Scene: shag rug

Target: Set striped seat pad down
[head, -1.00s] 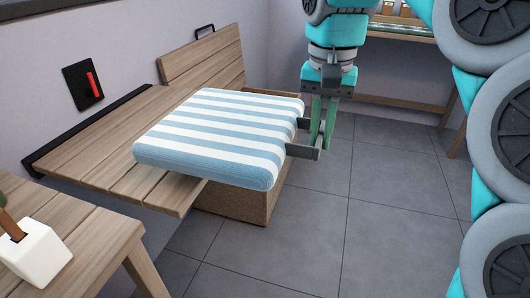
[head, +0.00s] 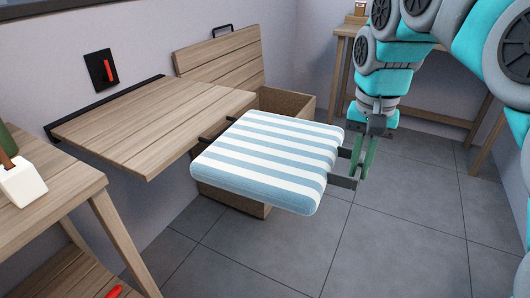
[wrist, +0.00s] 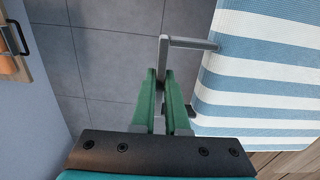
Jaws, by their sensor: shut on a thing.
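The striped seat pad (head: 265,160), light blue and white, is held level by a grey metal handle (head: 345,182) on its right side. My gripper (head: 364,165), with green fingers, is shut on that handle. In the wrist view, the fingers (wrist: 162,90) close around the grey handle bar, and the pad (wrist: 265,75) shows at the right. The pad appears to be in the air, in front of an open wooden box bench (head: 290,100), and covers part of it. Dark bars (head: 207,143) stick out from the pad's left side.
A slatted wooden wall shelf (head: 150,120) lies to the pad's left. The box's raised lid (head: 220,65) leans at the wall. A table (head: 50,190) with a white block (head: 22,182) stands at the front left. Grey floor (head: 390,240) is clear at the right.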

